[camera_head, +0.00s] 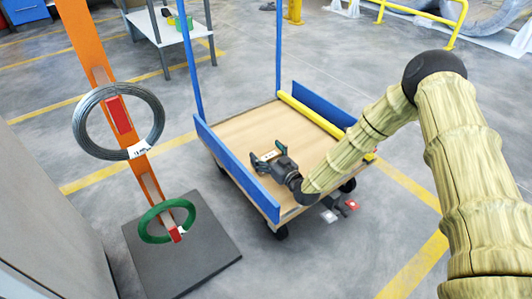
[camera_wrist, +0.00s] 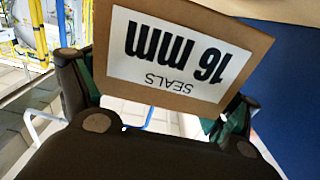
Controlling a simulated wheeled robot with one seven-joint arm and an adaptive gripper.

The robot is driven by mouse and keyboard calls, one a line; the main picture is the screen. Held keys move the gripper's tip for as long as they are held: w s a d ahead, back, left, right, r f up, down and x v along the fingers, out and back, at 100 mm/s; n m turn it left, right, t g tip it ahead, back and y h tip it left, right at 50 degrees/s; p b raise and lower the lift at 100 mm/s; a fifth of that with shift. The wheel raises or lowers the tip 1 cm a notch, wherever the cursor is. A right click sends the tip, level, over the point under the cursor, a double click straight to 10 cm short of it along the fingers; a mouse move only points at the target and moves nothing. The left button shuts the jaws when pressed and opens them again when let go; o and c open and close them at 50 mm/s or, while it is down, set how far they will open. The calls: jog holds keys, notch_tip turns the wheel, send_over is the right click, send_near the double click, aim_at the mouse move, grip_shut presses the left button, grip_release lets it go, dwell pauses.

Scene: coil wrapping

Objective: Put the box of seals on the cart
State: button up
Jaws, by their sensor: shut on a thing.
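The box of seals (camera_wrist: 232,42) is brown cardboard with a white label reading "SEALS 16 mm", upside down in the wrist view. My gripper (camera_head: 266,158) is shut on it, with one dark finger at each side of the box in the wrist view. In the head view only a small white-labelled part of the box shows between the fingers. The cart (camera_head: 240,128) has a tan wooden deck, blue side boards and blue uprights. My gripper and the box are over its deck near the front left side board; I cannot tell whether the box touches the deck.
A yellow tube (camera_head: 318,117) lies along the deck's right side. An orange post (camera_head: 112,80) at left bears a grey coil (camera_head: 78,128) and a green coil (camera_head: 146,226). A table (camera_head: 145,22) stands behind. The deck's middle is clear.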

aim_at(275, 160)
jog(key=shift+f, duration=0.2)
jog(key=o, duration=1.4)
jog(key=shift+f, duration=0.1)
jog(key=shift+o, duration=0.2)
jog(key=shift+r, duration=0.35)
jog(key=p+v, duration=0.1)
jog(key=v, duration=0.1)
jog(key=p+v, duration=0.2)
jog(key=v, duration=0.1)
jog(key=shift+s+d+r, duration=0.2)
jog(key=shift+s+r, duration=0.15)
jog(key=shift+r, duration=0.05)
jog(key=shift+v, duration=0.9)
jog(key=shift+f, duration=0.1)
